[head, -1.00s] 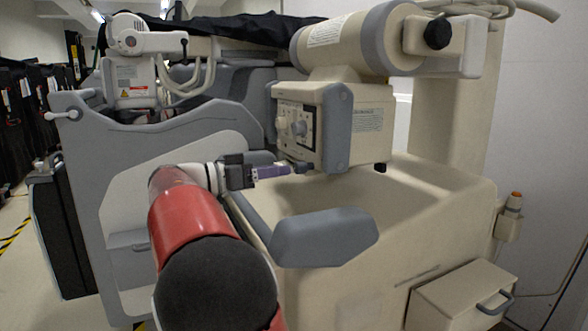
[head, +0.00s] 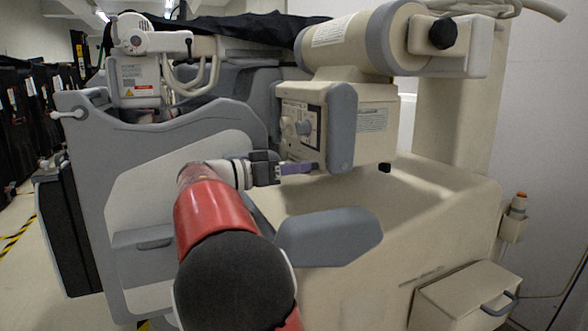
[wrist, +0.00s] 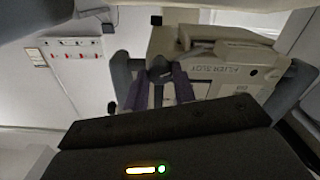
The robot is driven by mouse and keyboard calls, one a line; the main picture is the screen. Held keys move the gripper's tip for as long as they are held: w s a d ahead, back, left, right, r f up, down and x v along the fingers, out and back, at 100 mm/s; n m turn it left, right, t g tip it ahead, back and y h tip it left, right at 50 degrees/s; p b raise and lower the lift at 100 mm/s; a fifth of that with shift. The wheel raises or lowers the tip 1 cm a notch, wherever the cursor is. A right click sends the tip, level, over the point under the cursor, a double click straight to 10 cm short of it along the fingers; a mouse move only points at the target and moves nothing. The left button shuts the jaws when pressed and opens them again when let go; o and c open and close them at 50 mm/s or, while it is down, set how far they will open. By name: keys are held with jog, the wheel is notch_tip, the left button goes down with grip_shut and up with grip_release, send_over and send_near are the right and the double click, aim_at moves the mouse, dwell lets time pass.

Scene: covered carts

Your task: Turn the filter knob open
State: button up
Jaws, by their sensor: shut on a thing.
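The filter knob (wrist: 160,70) is a small dark grey piece. In the wrist view it sits between the two purple fingers of my gripper (wrist: 161,88), below a beige housing marked with a label that looks like "FILTER SLOT". My gripper is shut on this knob, with one finger on each side. In the head view my gripper (head: 312,168) reaches to the lower edge of the beige and grey box (head: 341,130) from the left. There the knob is hidden at the fingertips, and its turn angle cannot be told.
Two round knobs (head: 303,128) stand on the box's front panel just above my gripper. A thick cylinder (head: 345,40) lies above the box. The beige cart body (head: 430,200) fills the right side.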

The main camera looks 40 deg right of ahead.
jog(key=shift+n, duration=0.4)
jog(key=shift+w+n+p, duration=0.1)
jog(key=shift+n+p, duration=4.1)
jog(key=shift+n, duration=3.3)
jog(key=shift+f+n, duration=0.1)
jog(key=shift+n, duration=0.2)
jog(key=o, duration=1)
